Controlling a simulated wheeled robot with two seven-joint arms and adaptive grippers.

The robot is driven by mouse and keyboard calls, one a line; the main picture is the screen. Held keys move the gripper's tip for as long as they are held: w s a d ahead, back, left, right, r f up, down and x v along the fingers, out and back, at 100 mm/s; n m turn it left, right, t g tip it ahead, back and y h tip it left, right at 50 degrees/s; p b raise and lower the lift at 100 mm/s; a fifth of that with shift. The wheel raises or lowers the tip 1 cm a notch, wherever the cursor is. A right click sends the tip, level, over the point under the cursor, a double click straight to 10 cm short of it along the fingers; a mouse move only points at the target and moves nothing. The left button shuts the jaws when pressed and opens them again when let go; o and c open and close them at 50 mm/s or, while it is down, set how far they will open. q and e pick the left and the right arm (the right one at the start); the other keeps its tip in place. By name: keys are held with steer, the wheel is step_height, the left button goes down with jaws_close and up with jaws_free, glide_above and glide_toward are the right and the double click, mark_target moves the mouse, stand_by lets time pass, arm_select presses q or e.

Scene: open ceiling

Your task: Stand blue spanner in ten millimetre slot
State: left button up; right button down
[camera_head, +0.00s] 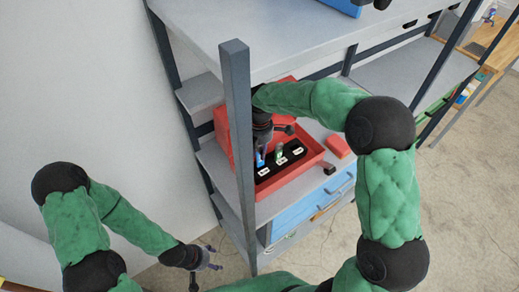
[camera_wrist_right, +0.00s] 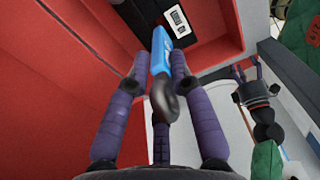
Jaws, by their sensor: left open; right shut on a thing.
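The blue spanner (camera_wrist_right: 161,50) is between the purple fingers of my right gripper (camera_wrist_right: 158,75), which is shut on it; its dark rounded end points toward the wrist camera. In the head view the spanner (camera_head: 260,160) shows as a small blue piece below my right gripper (camera_head: 264,148), over the left part of a black slotted holder (camera_head: 268,184). The holder has several white labels, too small to read; one label (camera_wrist_right: 177,21) lies just beyond the spanner in the wrist view. Whether the spanner's far end is in a slot is unclear. My left gripper (camera_head: 212,258) is open and empty, outside the shelf.
The holder sits in an open red toolbox (camera_head: 308,163) on a grey shelf. A green piece (camera_head: 279,153) stands at the middle slot. A shelf post (camera_head: 238,150) rises just left of my right gripper. A red block (camera_head: 338,147) and blue drawers (camera_head: 300,213) are nearby.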

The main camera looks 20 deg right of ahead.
mark_target(259, 160)
steer(key=shift+f+b, duration=1.35)
steer(key=shift+f, duration=1.45)
steer(key=c, duration=1)
jaws_free()
steer(key=shift+r, duration=0.1)
step_height(259, 160, up, 12)
steer(key=shift+f, duration=0.1)
